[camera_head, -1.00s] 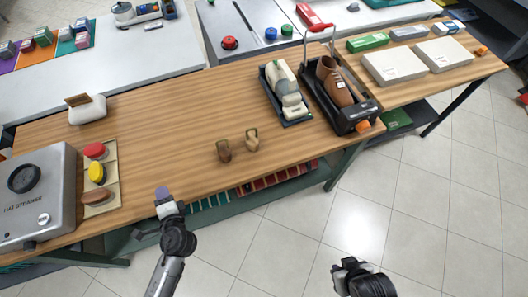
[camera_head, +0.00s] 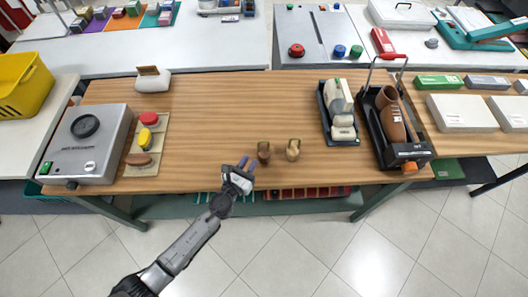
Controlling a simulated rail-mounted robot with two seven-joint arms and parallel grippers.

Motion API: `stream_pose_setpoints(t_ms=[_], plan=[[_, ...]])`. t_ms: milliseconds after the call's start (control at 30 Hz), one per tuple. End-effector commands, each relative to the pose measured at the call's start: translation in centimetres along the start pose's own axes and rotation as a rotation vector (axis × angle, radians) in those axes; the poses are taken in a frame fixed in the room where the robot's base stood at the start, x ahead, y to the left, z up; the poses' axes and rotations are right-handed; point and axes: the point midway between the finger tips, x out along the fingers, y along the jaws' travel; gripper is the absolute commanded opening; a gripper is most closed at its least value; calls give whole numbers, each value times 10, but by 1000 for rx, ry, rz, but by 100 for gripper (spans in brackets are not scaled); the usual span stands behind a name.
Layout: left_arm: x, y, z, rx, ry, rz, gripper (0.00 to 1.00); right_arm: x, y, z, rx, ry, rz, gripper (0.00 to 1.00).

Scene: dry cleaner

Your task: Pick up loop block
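Two small brown wooden blocks stand near the front edge of the wooden table (camera_head: 210,110). The left one is a darker brown block (camera_head: 264,152); the right one is a lighter tan block (camera_head: 293,150). Both have a raised top part, and I cannot tell for sure which is the loop block. My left gripper (camera_head: 247,164) is at the table's front edge, just left of the darker block. Its two purple-grey fingertips show a small gap, with nothing between them. It appears apart from the block. My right gripper is out of view.
On the left are a grey steamer box (camera_head: 85,140) and a tray (camera_head: 134,167) with red, yellow and brown pads. On the right are a black tray with a cream form (camera_head: 340,110) and a shoe stand (camera_head: 396,125). The table's middle is clear.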

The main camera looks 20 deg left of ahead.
Motion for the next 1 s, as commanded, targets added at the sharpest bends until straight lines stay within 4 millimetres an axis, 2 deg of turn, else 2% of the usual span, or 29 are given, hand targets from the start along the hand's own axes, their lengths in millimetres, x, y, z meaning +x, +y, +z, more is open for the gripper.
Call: stream_pose_setpoints(t_ms=[133, 367, 700, 1000], plan=[[18, 0, 0, -1, -1, 1, 22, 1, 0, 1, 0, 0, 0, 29], [28, 0, -1, -2, 0, 1, 22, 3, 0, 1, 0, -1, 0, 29], [68, 2, -5, -2, -1, 1, 22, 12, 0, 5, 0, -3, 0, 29], [77, 2, -4, -2, 1, 1, 22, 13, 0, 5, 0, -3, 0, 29]])
